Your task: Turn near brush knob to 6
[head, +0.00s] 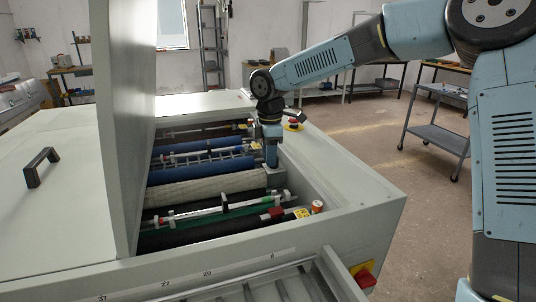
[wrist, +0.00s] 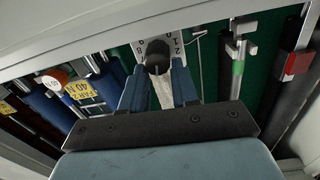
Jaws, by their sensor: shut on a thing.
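A dark round knob (wrist: 158,56) stands on a pale dial plate (wrist: 180,42) at the top middle of the wrist view. Parts of several printed numbers show on both sides of it. The knob's pointer and setting cannot be read. My gripper (wrist: 159,76) is shut on the knob, with one blue finger on each side. In the head view, my gripper (head: 271,160) reaches down into the machine's open bay, at the right end of the rollers. It hides the knob there.
A pale roller (head: 215,187) and a blue roller (head: 190,172) lie beside my gripper. The raised lid (head: 115,110) stands to the left, and the machine's rim (head: 345,205) borders the bay on the right. A red block (wrist: 297,66) and a yellow label (wrist: 78,88) flank the gripper.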

